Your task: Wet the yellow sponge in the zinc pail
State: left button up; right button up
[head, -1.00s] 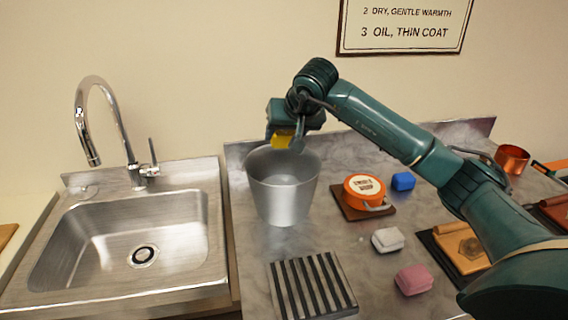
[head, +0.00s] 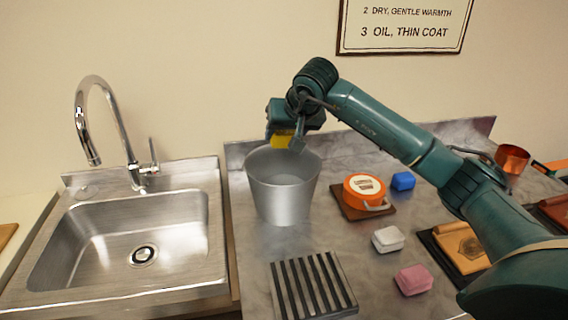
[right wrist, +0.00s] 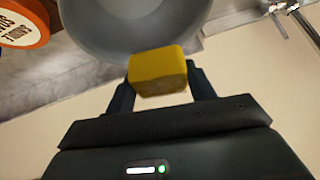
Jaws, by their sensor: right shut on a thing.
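The zinc pail (head: 282,198) stands upright on the metal counter, to the right of the sink. My right gripper (head: 284,140) is shut on the yellow sponge (head: 281,141) and holds it at the pail's rim height, above its far part. In the right wrist view the sponge (right wrist: 157,72) sits between the two fingers, with the pail (right wrist: 130,28) beyond it. Whether the sponge touches the rim I cannot tell. My left gripper is not in view.
A steel sink (head: 135,240) with a tall faucet (head: 105,120) is at the left. A slatted rack (head: 312,288), an orange round tin (head: 364,190), and blue (head: 403,181), white (head: 388,239) and pink (head: 413,280) blocks lie around the pail. A copper cup (head: 512,158) stands at far right.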

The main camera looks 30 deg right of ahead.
dwell(0.5)
notch_tip(320, 180, up, 4)
jog(key=p, duration=0.3)
dwell(0.3)
dwell(0.4)
